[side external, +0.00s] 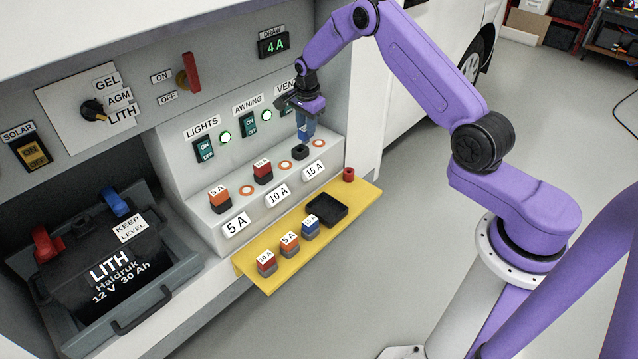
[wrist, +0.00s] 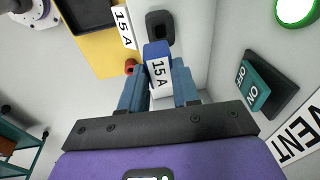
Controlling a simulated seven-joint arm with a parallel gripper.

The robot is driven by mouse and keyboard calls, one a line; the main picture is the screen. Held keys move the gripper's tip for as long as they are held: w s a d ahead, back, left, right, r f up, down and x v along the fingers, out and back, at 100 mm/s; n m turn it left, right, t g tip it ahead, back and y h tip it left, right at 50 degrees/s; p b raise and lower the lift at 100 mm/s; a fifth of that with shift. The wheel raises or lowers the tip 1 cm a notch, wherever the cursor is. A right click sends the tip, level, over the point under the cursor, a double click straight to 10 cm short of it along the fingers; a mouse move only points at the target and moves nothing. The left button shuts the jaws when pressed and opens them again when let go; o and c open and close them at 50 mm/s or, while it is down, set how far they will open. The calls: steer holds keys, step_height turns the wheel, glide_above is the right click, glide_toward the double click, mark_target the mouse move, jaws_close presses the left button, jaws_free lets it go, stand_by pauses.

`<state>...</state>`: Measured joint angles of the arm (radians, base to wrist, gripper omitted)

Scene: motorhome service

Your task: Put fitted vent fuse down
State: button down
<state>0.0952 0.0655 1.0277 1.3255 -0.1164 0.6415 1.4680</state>
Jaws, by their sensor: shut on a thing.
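My gripper (side external: 305,136) is over the 15 A place at the right end of the grey fuse ledge (side external: 330,150). In the wrist view its two blue-grey fingers (wrist: 159,90) are shut on a blue fuse (wrist: 154,50) with a white 15 A label. The black socket (wrist: 160,26) shows just past the fuse, with its dark opening visible. In the side view the socket (side external: 300,153) is right below the fingertips, and the held fuse is hard to tell from the fingers. I cannot tell whether it touches the socket.
An orange fuse (side external: 218,196) and a red fuse (side external: 262,169) stand in the other sockets. The yellow shelf (side external: 257,283) holds several spare fuses, a black tray (side external: 340,207) and a red cylinder (side external: 348,174). The VENT switch (wrist: 253,80) is close beside my gripper. The draw display (side external: 273,45) reads 4A.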

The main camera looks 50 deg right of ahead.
steer(key=s+a+f, duration=0.3)
steer(key=s, duration=1)
steer(key=s+a+f, duration=0.2)
steer(key=s+a, duration=0.1)
steer(key=s, duration=1)
glide_above(326, 213)
steer(key=shift+f, duration=4.95)
steer(key=shift+d+f+g, duration=0.1)
steer(key=shift+f+g, duration=0.2)
steer(key=shift+f, duration=1.3)
steer(key=c, duration=0.8)
jaws_free()
steer(key=shift+f, duration=0.1)
